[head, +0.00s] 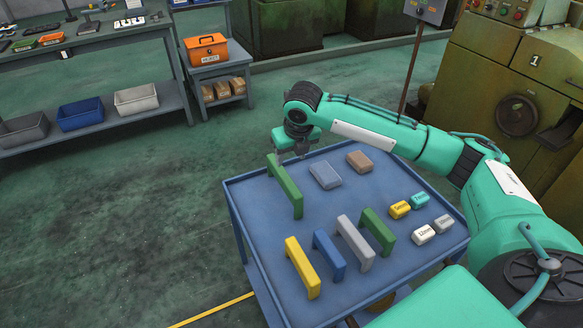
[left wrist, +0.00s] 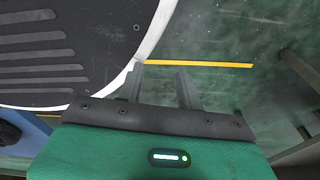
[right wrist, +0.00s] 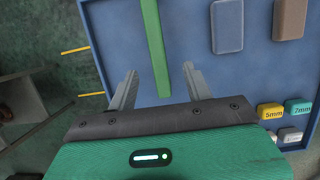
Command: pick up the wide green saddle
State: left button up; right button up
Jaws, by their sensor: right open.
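The wide green saddle (head: 285,187) stands on the blue tray table (head: 251,246), near its far left edge. It is a long green bar on legs. My right gripper (head: 299,151) is at the far end of this saddle, above the table. In the right wrist view, the green bar (right wrist: 151,35) runs between the two spread fingers of my right gripper (right wrist: 159,72), which are open and not closed on it. A shorter green saddle (head: 378,232) stands in the near row. My left gripper (left wrist: 162,74) is open and empty over the floor.
Yellow (head: 302,267), blue (head: 329,255) and grey (head: 355,242) saddles stand in the near row. Grey-blue (head: 325,175) and brown (head: 360,161) blocks lie beyond. Several small labelled blocks, one yellow (head: 400,209), lie at the right. A green machine (head: 500,100) stands behind my right arm.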

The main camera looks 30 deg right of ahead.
aim_at(284, 174)
jog(key=x, duration=0.8)
jog(key=shift+a, duration=0.1)
jog(key=x, duration=0.5)
jog(key=shift+w+a, duration=0.2)
jog(key=shift+w, duration=0.1)
jog(key=shift+r, duration=0.1)
jog(key=c, duration=1)
grip_shut()
jog(key=shift+r, duration=0.1)
